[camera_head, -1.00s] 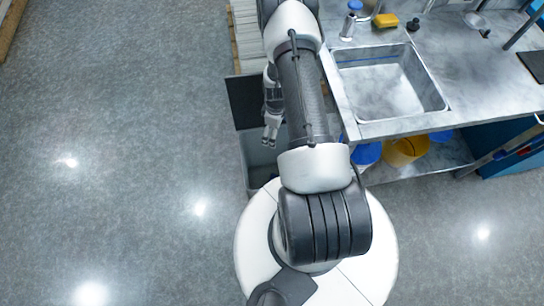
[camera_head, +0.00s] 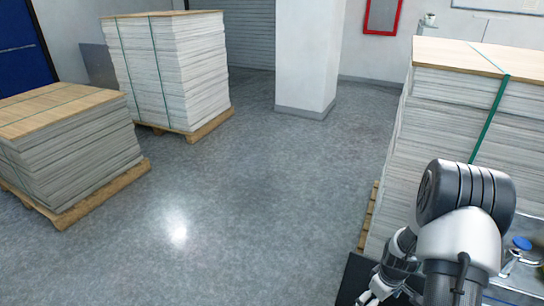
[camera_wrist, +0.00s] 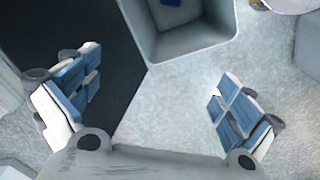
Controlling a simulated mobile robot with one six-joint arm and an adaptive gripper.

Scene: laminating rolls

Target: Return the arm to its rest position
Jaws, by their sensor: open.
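My arm shows at the lower right of the head view, with its dark ribbed elbow raised beside a tall paper stack. My gripper (camera_head: 374,294) hangs low to the left of the arm, partly cut off by the bottom edge. In the wrist view my gripper (camera_wrist: 158,98) has its two blue-padded fingers spread wide, with nothing between them but the speckled grey floor beyond.
A grey open bin (camera_wrist: 190,45) with something blue inside lies beyond the fingertips, beside a black flat surface (camera_wrist: 75,25). Strapped paper stacks stand on pallets at right (camera_head: 440,120), left (camera_head: 75,150) and back (camera_head: 175,75). A pillar (camera_head: 307,55) stands behind open floor.

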